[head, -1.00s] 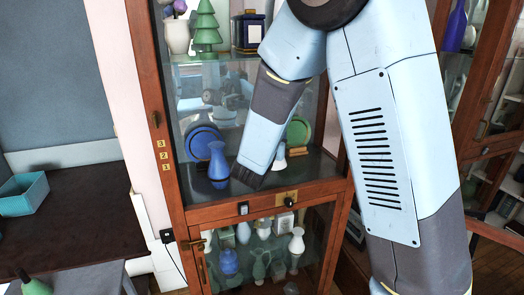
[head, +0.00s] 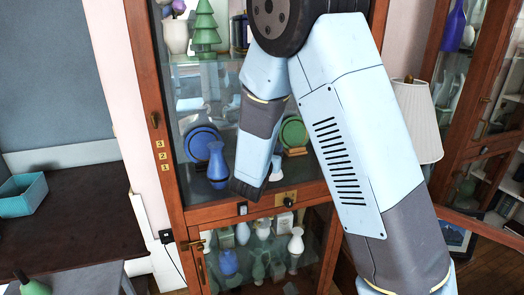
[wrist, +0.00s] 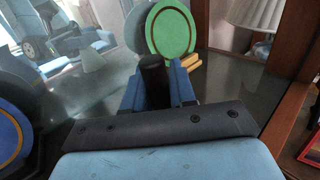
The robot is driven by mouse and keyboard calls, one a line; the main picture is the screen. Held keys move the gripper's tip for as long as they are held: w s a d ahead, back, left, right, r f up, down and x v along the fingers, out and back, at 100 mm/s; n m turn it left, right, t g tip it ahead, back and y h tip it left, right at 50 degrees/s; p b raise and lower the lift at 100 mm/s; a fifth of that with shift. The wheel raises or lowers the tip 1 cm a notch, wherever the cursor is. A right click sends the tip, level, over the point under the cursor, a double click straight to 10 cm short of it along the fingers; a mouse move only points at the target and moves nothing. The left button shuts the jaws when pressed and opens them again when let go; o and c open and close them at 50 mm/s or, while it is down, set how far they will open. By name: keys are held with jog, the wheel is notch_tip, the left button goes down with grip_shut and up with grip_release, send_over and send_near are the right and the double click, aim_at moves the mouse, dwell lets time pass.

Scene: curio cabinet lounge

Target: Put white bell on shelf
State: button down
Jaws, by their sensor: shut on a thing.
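The white bell (head: 276,169) shows in the head view just right of my dark wrist end, inside the middle compartment of the wooden cabinet. A pale bell-like shape in the glass at the left of the wrist view looks like a reflection.
A blue vase (head: 217,165) and a blue plate (head: 203,143) stand left of my gripper. A green plate (head: 293,134) on a stand is behind it. The cabinet's wooden side post (wrist: 287,115) is close on the right. A lamp (head: 423,120) stands outside.

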jog(key=c, duration=0.9)
grip_release()
